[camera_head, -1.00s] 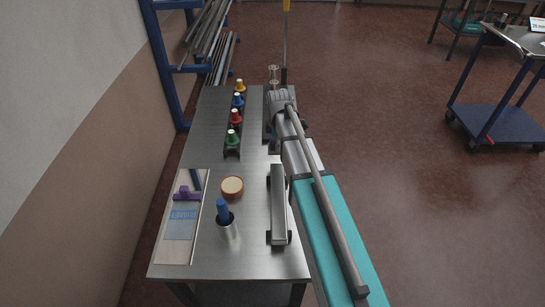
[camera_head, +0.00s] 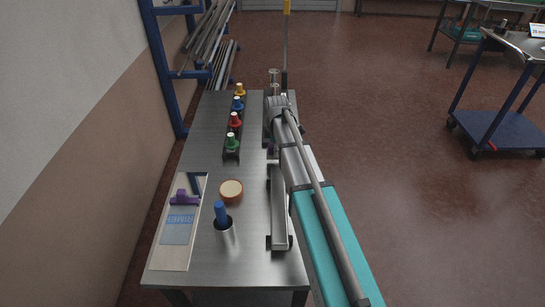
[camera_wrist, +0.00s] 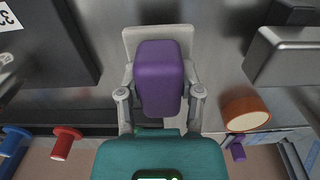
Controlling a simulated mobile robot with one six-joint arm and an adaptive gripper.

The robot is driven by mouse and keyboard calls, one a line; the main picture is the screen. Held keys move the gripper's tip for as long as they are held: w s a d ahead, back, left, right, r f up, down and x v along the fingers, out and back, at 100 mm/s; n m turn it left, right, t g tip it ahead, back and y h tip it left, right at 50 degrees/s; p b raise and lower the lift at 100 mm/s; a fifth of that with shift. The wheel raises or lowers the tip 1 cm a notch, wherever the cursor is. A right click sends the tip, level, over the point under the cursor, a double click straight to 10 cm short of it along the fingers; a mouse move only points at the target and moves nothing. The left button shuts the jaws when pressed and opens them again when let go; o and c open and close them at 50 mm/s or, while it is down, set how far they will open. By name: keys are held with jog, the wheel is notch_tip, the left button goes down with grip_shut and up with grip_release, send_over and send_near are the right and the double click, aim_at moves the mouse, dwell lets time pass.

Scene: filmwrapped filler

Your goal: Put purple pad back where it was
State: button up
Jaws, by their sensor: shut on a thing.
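The purple pad (camera_wrist: 158,85) is a rounded block in the middle of the wrist view. My gripper (camera_wrist: 160,95) is shut on it, with a grey finger on each side. A light grey plate (camera_wrist: 135,40) shows behind the pad at the top; I cannot tell whether the pad touches it. In the head view my arm runs along the right side of the steel table (camera_head: 196,240) and mostly hides the gripper. Only a small purple patch (camera_head: 271,151) shows beside the arm there.
Several coloured knobs (camera_head: 235,120) stand in a row. A brown round dish (camera_head: 231,191) and a steel cup with a blue handle (camera_head: 224,233) stand nearer. A tray (camera_head: 168,258) at left holds a purple-handled tool (camera_head: 184,197). A grey bar (camera_head: 278,215) lies beside my arm.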

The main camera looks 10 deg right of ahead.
jog(key=shift+w+f+b, duration=0.25)
jog(key=shift+f+b, duration=0.1)
jog(key=shift+f, duration=0.25)
jog(key=shift+f+b, duration=1.15)
jog(key=shift+b, duration=0.05)
jog(key=shift+f, duration=0.1)
jog(key=o, duration=1.1)
notch_tip(320, 180, up, 12)
jog(key=p, duration=1.2)
jog(key=shift+s, duration=0.1)
